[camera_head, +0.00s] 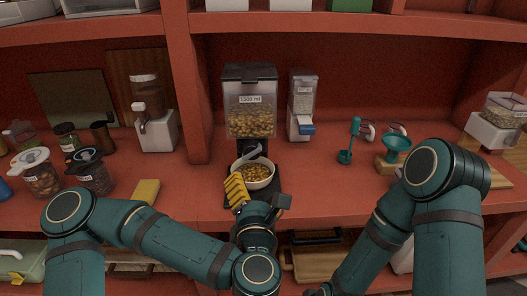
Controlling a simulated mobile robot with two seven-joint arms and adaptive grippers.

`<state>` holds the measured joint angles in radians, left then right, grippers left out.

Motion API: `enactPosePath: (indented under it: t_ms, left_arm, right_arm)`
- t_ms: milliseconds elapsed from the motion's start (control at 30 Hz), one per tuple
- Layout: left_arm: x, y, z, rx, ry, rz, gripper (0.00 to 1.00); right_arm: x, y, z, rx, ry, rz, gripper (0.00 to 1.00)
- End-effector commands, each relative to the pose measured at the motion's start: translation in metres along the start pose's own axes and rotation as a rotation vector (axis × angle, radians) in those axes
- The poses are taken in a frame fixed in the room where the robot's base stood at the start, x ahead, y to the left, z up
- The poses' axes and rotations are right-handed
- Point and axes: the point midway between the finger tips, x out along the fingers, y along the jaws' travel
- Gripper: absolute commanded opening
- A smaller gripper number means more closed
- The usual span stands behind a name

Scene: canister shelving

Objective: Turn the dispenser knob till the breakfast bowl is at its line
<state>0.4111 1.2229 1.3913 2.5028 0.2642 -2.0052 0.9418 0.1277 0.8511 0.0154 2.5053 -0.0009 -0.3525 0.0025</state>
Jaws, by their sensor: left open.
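The dispenser (250,100) stands on the shelf in the middle, a dark-framed clear hopper labelled 1500 ml and partly full of yellow-brown cereal. A grey piece (250,156), perhaps its knob or spout, shows below the hopper. The white breakfast bowl (268,182) sits under it on a dark base, with cereal inside; I cannot make out its line. My left gripper (259,193) is open just in front of the bowl, and its yellow ribbed finger overlaps the bowl's left edge in the picture. Contact cannot be told. My right gripper is out of view below.
A smaller dispenser (302,105) with a blue spout stands to the right. A teal scoop (346,154) and teal funnel (397,146) are further right. Jars (39,178) and a yellow sponge (146,191) lie left. A red upright (185,90) divides the shelf.

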Motion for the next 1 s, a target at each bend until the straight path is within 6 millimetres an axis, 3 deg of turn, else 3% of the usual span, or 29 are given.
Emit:
enactPosePath:
  t_ms: [267, 700, 1000]
  left_arm:
    - [0.027, 0.002, -0.002, -0.008, 0.008, 0.006, 0.78]
    - [0.11, 0.001, -0.002, -0.007, 0.005, 0.005, 0.78]
    - [0.136, 0.002, 0.0, -0.005, 0.002, 0.004, 0.78]
  right_arm:
    - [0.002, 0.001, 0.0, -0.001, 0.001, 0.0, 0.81]
    - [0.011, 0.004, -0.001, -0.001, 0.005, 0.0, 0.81]
    - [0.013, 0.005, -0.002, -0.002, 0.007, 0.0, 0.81]
